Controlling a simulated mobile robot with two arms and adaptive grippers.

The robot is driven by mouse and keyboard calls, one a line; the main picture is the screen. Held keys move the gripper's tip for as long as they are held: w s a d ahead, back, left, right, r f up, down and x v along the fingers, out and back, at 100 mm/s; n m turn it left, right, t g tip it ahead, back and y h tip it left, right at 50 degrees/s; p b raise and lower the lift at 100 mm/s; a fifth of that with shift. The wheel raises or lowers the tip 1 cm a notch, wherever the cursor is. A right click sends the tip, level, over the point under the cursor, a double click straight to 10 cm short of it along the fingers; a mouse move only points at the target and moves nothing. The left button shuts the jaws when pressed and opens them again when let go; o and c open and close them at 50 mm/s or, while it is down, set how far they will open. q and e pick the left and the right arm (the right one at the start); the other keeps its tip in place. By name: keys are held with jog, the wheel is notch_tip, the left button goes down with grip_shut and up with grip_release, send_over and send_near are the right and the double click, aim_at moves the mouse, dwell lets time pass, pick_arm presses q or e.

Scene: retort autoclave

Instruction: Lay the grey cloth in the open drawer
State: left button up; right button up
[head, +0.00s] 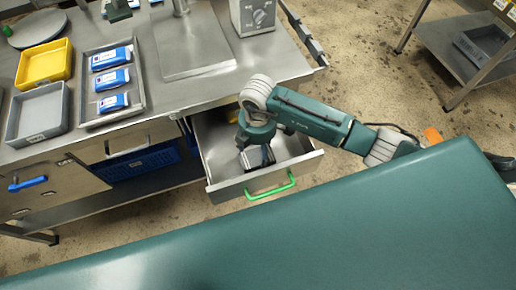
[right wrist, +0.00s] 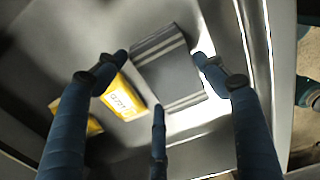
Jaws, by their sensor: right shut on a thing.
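The grey cloth (head: 257,158) is a folded pad with pale stripes. It is inside the open drawer (head: 228,190), which has a green handle and is pulled out under the steel table. My right gripper (head: 256,148) points down into the drawer and is shut on the cloth. In the right wrist view the cloth (right wrist: 168,68) is between the fingers, close above or on the drawer floor; I cannot tell which.
Yellow labelled packets (right wrist: 122,98) lie in the drawer beside the cloth. On the table are a yellow tray (head: 44,64), a grey tray (head: 38,114) and a metal tray (head: 138,90) with blue-and-white packs. A steel shelf stands at the upper right.

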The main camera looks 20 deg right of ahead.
aim_at(258, 152)
jog(key=o, duration=0.8)
jog(key=shift+f, duration=0.1)
jog(key=shift+o, duration=0.2)
notch_tip(258, 152, up, 12)
jog(key=b, duration=0.1)
jog(key=shift+r+b, duration=0.2)
jog(key=shift+b, duration=0.15)
